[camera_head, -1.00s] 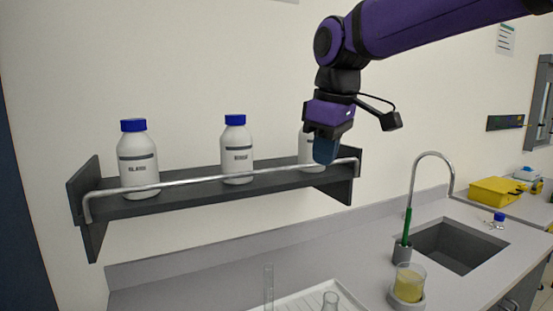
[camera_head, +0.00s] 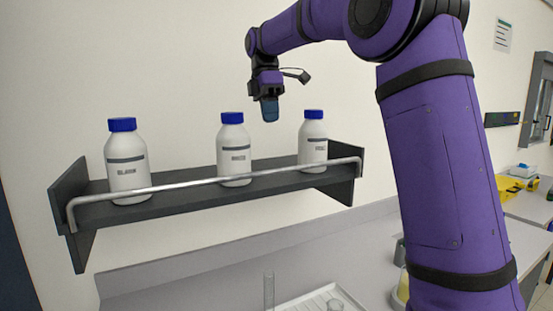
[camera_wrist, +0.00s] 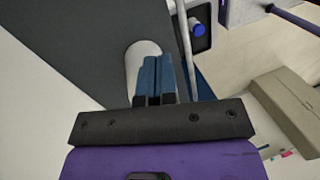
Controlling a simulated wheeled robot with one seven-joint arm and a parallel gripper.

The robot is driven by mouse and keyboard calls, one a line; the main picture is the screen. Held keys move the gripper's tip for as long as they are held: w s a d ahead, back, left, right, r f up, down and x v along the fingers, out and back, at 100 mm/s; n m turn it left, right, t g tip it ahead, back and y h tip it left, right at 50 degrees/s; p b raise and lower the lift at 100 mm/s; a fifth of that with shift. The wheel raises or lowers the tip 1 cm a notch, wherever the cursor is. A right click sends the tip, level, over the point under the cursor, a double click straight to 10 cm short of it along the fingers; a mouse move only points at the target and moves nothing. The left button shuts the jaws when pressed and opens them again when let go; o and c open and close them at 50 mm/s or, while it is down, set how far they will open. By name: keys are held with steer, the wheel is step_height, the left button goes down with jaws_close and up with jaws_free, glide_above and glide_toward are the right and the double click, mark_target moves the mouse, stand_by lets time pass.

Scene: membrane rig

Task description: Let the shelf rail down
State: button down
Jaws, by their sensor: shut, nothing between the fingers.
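The shelf rail (camera_head: 200,183) is a thin silver bar running along the front of the dark wall shelf (camera_head: 165,206). It stands above the shelf's front edge, in front of the bottles, with its left end bent downward. The rail also shows in the wrist view (camera_wrist: 186,50), to the right of my fingers. My gripper (camera_head: 270,118) has blue fingers pointing down and is shut and empty. It is above the shelf, between the middle and right bottles, apart from the rail. In the wrist view my gripper (camera_wrist: 157,62) has its fingertips in front of a white rounded shape, probably a bottle.
Three white bottles with blue caps stand on the shelf: left (camera_head: 127,170), middle (camera_head: 234,155) and right (camera_head: 313,145). The bench (camera_head: 170,275) below holds a white tray (camera_head: 310,299) and a glass cylinder (camera_head: 269,290). My arm hides the sink area. Wall above the shelf is clear.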

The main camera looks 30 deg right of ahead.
steer(key=shift+w+f+n+g, duration=0.15)
steer(key=shift+w+n, duration=0.15)
steer(key=shift+w, duration=0.4)
steer(key=shift+w+f+n+g, duration=0.15)
steer(key=shift+w+n, duration=0.15)
steer(key=shift+w, duration=0.4)
steer(key=x, duration=0.9)
steer(key=shift+s+f, duration=0.2)
steer(key=shift+f, duration=0.1)
steer(key=s, duration=0.3)
steer(key=shift+f, duration=0.35)
steer(key=shift+s+f, duration=0.15)
steer(key=shift+s, duration=0.3)
steer(key=shift+s, duration=0.25)
steer(key=shift+t, duration=0.4)
